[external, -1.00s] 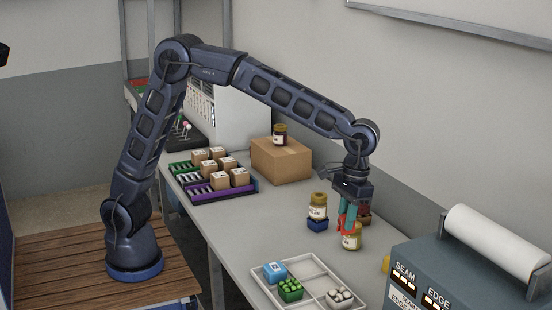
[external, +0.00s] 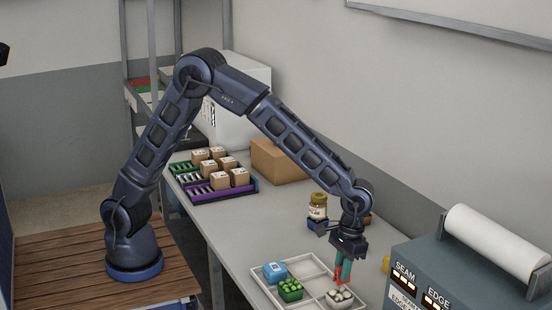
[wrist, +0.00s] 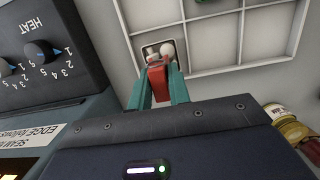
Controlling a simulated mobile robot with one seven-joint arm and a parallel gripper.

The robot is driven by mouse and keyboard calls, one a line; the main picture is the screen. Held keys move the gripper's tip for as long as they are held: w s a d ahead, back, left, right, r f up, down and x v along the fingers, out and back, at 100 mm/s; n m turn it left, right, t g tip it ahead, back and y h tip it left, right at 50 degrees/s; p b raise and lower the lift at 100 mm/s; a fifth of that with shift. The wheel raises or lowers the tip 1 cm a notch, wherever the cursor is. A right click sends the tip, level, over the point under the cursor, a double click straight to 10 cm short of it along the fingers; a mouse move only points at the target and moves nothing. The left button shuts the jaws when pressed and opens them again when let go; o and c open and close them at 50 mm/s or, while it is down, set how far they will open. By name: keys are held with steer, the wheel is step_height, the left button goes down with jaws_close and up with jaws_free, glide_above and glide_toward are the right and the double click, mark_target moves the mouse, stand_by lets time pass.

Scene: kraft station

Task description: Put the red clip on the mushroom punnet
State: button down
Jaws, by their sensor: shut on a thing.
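My gripper (external: 343,276) has teal fingers and is shut on the red clip (wrist: 158,78). In the wrist view the clip sits between the fingertips, in front of the mushroom punnet (wrist: 175,42). In the external view the mushroom punnet (external: 336,303) holds white mushrooms and sits in a compartment of the white divided tray (external: 318,274). The gripper is right over the punnet, pointing down. I cannot tell whether the clip touches the punnet's rim.
A green punnet (external: 290,290) and a blue box (external: 274,272) stand in other compartments of the tray. A jar (external: 318,203) stands on a blue block behind my gripper. The sealing machine (external: 420,275) with its white roll stands close on the right.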

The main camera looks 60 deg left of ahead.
steer(key=shift+f, duration=1.9)
steer(key=c, duration=1.3)
jaws_free()
steer(key=shift+f, duration=0.1)
